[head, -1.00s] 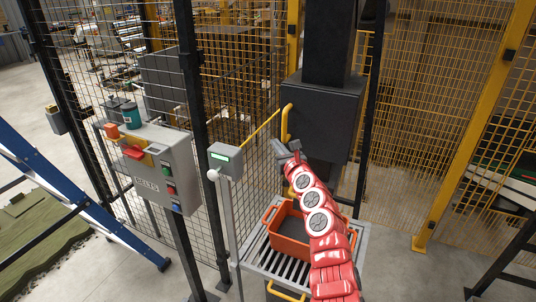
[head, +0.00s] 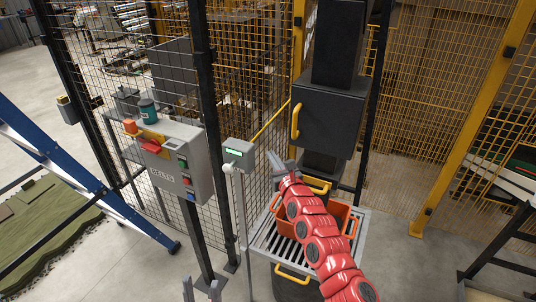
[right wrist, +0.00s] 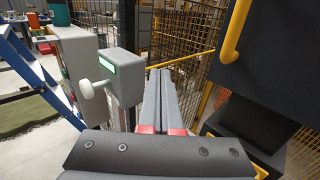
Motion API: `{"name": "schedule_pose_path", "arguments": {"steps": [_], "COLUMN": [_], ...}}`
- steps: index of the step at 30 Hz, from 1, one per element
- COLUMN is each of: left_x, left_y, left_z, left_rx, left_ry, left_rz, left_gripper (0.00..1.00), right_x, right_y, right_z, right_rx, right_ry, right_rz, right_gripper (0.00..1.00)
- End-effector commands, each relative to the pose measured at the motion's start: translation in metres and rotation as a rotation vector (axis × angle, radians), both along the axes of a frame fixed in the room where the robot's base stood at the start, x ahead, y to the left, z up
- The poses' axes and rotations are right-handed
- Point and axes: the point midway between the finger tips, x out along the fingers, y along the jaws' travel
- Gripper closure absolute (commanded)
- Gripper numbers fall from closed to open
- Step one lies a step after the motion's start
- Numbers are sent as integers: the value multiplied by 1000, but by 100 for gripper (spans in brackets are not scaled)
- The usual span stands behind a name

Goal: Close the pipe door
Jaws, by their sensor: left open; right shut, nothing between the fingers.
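The pipe is a black column (head: 338,45) with a wide dark box-shaped panel (head: 335,112) on it. A yellow upright handle (head: 296,121) is on the panel's left side; it also shows in the right wrist view (right wrist: 236,32). Below the panel, a dark recess (right wrist: 258,122) shows in the right wrist view. I cannot tell for sure how far the door is open. My right gripper (head: 275,163) is shut and empty, below and left of the handle, apart from it. My left gripper (head: 201,288) is open and empty at the bottom edge.
An orange crate (head: 352,221) stands on a slatted roller stand (head: 265,240) under the pipe, partly behind my right arm. A grey post box with green display (head: 239,153) and a grey control box (head: 178,160) stand left. Mesh fencing surrounds the pipe. A blue ladder (head: 85,180) leans left.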

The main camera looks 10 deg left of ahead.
Motion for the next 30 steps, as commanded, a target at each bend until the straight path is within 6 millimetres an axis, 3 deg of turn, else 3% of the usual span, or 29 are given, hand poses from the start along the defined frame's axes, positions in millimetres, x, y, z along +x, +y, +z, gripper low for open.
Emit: {"name": "schedule_pose_path", "arguments": {"steps": [1,9,15,23,26,29,30], "left_x": [0,0,0,0,0,0,0], "left_y": [0,0,0,0,0,0,0], "left_z": [23,70,87,88,83,73,68], "left_rx": [0,0,0,0,0,0,0], "left_ry": [0,0,0,0,0,0,0], "left_rz": [0,0,0,0,0,0,0], "left_gripper": [50,50,50,50,50,50,50], "right_x": [-6,-26,-33,-35,-36,-44,-51], "right_y": [2,12,12,9,2,-15,-23], "right_z": [8,6,4,-4,-30,-88,-118], "right_rx": [-9,-1,0,2,19,60,87], "right_ry": [4,6,-1,7,70,216,295], "right_rz": [6,11,8,5,1,-7,-12], "right_gripper": [100,100,100,100,100,100,100]}}
